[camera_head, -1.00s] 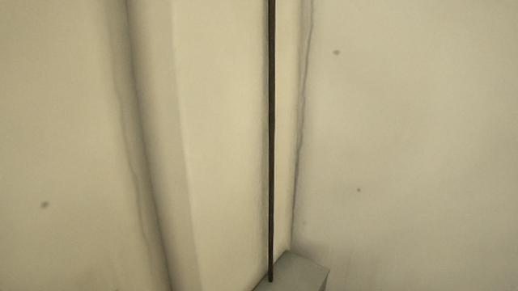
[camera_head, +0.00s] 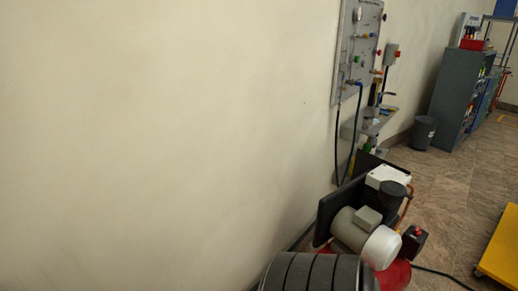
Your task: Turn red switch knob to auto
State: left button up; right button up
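A small black switch box (camera_head: 412,244) with a red knob (camera_head: 418,231) on top sits at the right of the compressor (camera_head: 362,236) in the lower right. The knob is too small to tell its setting or any lettering. A grey box with a red knob or button (camera_head: 391,54) hangs beside the wall panel farther back. I cannot tell which of these red parts is the task's knob. Neither of my grippers is in view.
A wall panel (camera_head: 350,50) with gauges and valves hangs behind the compressor. A dark ribbed round thing (camera_head: 318,272) stands at the bottom. A yellow platform (camera_head: 500,250) is at the right edge. A bin (camera_head: 423,132) and grey cabinet (camera_head: 457,95) stand farther back. Tiled floor (camera_head: 455,195) is open between.

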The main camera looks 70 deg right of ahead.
aim_at(417, 232)
jog(key=z, duration=2.9)
jog(key=i+l, duration=0.2)
jog(key=l, duration=0.15)
jog(key=i+l+u, duration=0.1)
jog(key=l, duration=0.25)
jog(key=i, duration=0.05)
